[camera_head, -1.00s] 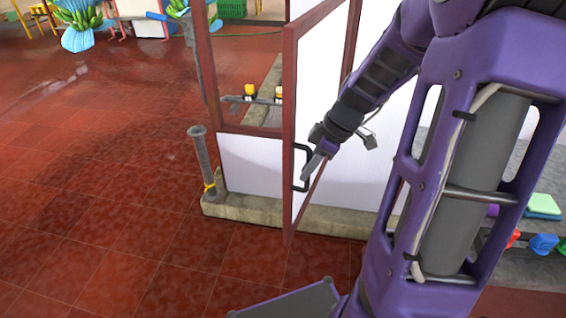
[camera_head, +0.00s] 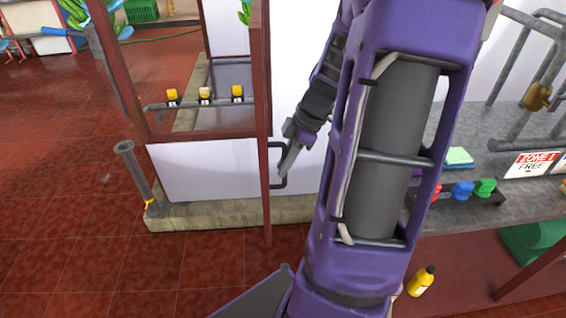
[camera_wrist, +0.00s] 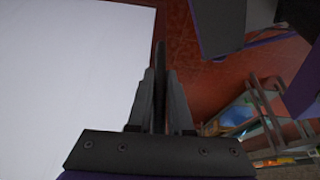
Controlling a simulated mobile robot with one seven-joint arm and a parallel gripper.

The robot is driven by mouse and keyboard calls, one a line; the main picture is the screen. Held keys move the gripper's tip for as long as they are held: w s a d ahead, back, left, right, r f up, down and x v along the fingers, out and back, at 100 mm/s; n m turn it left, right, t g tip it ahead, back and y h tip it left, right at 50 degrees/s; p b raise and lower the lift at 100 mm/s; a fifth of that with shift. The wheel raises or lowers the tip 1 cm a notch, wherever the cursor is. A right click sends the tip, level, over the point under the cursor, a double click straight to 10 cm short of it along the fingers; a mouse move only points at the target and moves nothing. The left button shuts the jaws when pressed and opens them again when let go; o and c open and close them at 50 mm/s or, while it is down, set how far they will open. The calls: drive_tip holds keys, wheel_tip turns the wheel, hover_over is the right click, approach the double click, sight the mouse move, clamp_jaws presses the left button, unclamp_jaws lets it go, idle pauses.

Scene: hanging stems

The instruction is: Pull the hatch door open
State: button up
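The hatch door (camera_head: 262,125) is a tall panel with a red-brown frame, standing nearly edge-on in the head view, swung out from the opening. Its black bracket handle (camera_head: 276,186) sticks out to the right of the edge. My gripper (camera_head: 285,167) is at the handle, its fingers angled down onto it. In the wrist view, a thin dark bar of the handle (camera_wrist: 159,75) stands between the two fingers, which look closed around it. The door's white face (camera_wrist: 75,75) fills the left of that view. Finger contact is partly hidden.
A low kerb (camera_head: 190,216) runs under the white wall panel. A grey post (camera_head: 137,172) stands left of it. Yellow-capped valves (camera_head: 205,95) show through the opening. A grey counter (camera_head: 483,128) and a yellow bottle (camera_head: 421,281) are to the right. Red floor at left is clear.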

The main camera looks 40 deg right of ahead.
drive_tip(key=o, duration=0.4)
drive_tip(key=p+v, duration=0.2)
drive_tip(key=v, duration=1.5)
drive_tip(key=shift+r, duration=0.2)
drive_tip(key=shift+w, duration=0.1)
